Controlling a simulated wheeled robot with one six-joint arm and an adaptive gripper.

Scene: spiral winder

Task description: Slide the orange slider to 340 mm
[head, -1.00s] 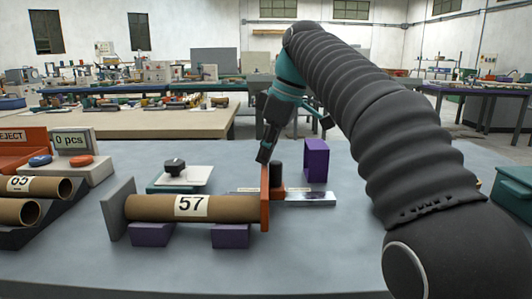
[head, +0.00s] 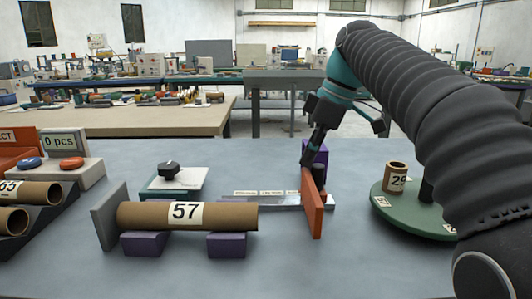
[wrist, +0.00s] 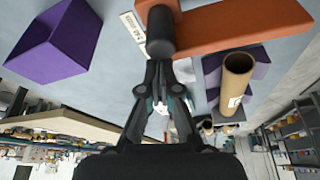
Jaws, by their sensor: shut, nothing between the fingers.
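The orange slider (head: 312,205) is an upright plate on a metal rail with a scale (head: 262,197). It stands to the right of the cardboard tube marked 57 (head: 222,217), with a gap between them. A black knob (head: 319,180) stands beside the plate; in the wrist view the knob (wrist: 160,32) is at the top centre, left of the orange plate (wrist: 240,30). My gripper (head: 308,160) is shut and empty, its tips close to the knob; contact cannot be told. The scale marks are too small to read.
The tube rests on purple supports (head: 226,246) against a grey end plate (head: 106,216). A green turntable (head: 395,222) with a short tube marked 29 (head: 396,177) is at the right. A purple block (head: 322,150) stands behind the slider. The 0 pcs counter (head: 64,144) is at the left.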

